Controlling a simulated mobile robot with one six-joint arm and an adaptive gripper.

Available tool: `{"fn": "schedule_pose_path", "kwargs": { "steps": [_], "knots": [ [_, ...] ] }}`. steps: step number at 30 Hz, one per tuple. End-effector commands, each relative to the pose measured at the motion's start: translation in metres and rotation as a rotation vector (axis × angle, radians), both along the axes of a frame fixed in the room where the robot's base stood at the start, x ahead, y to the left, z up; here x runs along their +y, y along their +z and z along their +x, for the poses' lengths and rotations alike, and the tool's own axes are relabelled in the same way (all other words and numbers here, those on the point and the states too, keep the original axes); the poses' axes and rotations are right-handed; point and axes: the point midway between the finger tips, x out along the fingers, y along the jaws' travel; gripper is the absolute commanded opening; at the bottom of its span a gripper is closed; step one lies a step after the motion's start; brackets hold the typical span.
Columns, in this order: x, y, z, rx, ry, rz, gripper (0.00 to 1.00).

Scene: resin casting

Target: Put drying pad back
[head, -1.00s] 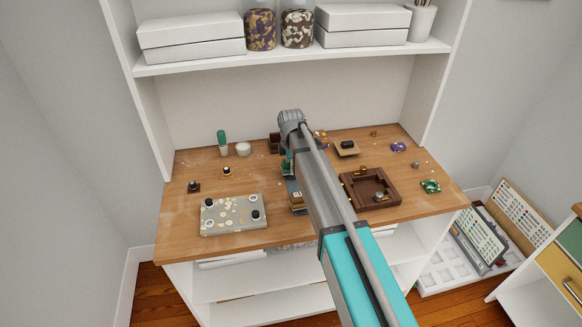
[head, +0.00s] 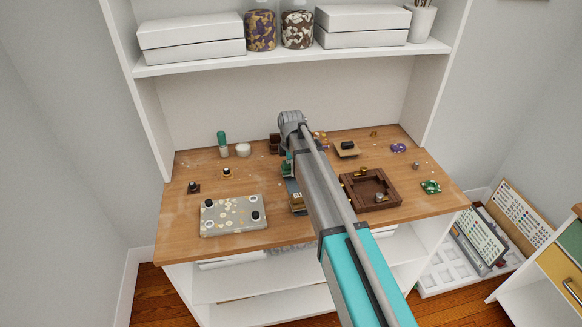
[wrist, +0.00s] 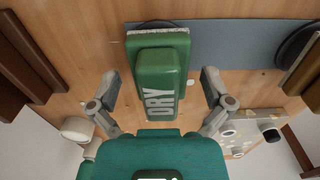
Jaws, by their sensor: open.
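The drying pad (wrist: 160,75) is a green block lettered DRY with a pale grey edge at its far end. In the wrist view it lies between the fingers of my gripper (wrist: 160,84), which are open and spread to either side with gaps. A blue-grey strip (wrist: 230,45) lies beside and behind the pad; I cannot tell whether the pad rests on it. In the head view only a bit of green (head: 286,168) shows beside my arm, which hides my gripper and most of the strip.
A speckled slab (head: 234,222) with round knobs lies front left on the wooden tabletop (head: 215,185). A dark wooden tray (head: 401,190) stands right of my arm. A green-capped bottle (head: 222,142) and white jar (head: 243,149) stand at back left. A shelf (head: 290,59) hangs above.

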Motion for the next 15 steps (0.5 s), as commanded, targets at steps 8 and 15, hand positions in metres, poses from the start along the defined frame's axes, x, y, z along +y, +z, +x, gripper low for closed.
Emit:
{"fn": "schedule_pose_path", "kwargs": {
  "steps": [8, 15],
  "knots": [
    [0.000, 0.015, 0.000, 0.000, 0.000, 0.000, 1.00],
    [0.000, 0.035, 0.000, 0.000, 0.000, 0.000, 1.00]
  ]
}}
